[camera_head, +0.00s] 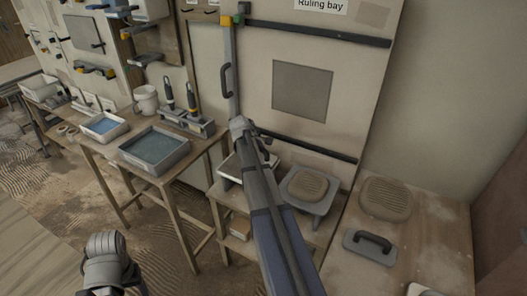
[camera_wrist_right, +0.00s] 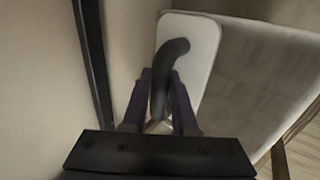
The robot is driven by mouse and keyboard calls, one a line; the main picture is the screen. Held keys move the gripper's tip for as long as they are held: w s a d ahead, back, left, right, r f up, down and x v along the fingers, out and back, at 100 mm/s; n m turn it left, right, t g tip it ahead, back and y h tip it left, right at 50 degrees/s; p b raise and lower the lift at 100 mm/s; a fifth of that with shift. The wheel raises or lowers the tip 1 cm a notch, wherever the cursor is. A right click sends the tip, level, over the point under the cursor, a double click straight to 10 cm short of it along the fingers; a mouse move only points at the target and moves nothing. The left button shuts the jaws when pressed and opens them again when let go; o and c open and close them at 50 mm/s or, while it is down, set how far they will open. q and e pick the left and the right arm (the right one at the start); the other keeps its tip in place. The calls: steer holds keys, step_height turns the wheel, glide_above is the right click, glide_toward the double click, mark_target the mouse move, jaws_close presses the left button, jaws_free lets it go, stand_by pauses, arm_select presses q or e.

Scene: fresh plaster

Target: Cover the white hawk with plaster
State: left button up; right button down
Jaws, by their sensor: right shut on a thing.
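My right gripper (camera_head: 262,147) reaches up and away beside the lower end of the upright grey rail. In the right wrist view its two fingers (camera_wrist_right: 161,100) are shut on a dark curved handle (camera_wrist_right: 171,58). A white rounded plate (camera_wrist_right: 200,38) lies behind that handle; I cannot tell whether it is the white hawk, and no plaster shows on its visible face. In the head view a white edge (camera_head: 231,167) shows, partly hidden by my arm. A grey board (camera_head: 325,206) bears a ridged beige mound (camera_head: 307,184). My left gripper (camera_head: 106,262) is low at left, its jaws unclear.
A table at right holds another beige mound (camera_head: 386,197) and a dark-handled grey float (camera_head: 370,246). A workbench at left has water trays (camera_head: 157,150) and upright tools (camera_head: 185,105). The panel with the grey square (camera_head: 302,91) stands close behind my right gripper. Floor is free at lower left.

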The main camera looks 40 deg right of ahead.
steer(key=shift+w, duration=0.2)
steer(key=shift+w+a, duration=0.3)
steer(key=shift+w, duration=0.35)
steer(key=shift+w+a, duration=0.3)
steer(key=shift+w, duration=0.35)
steer(key=shift+w, duration=0.1)
steer(key=shift+w+a, duration=0.3)
steer(key=shift+w, duration=0.35)
steer(key=shift+w+a, duration=0.3)
steer(key=shift+w, duration=0.3)
steer(key=shift+w+r+p, duration=0.1)
steer(key=shift+r+p, duration=0.4)
steer(key=shift+p, duration=0.05)
step_height(320, 180, up, 6)
steer(key=p, duration=0.6)
steer(key=shift+f, duration=0.1)
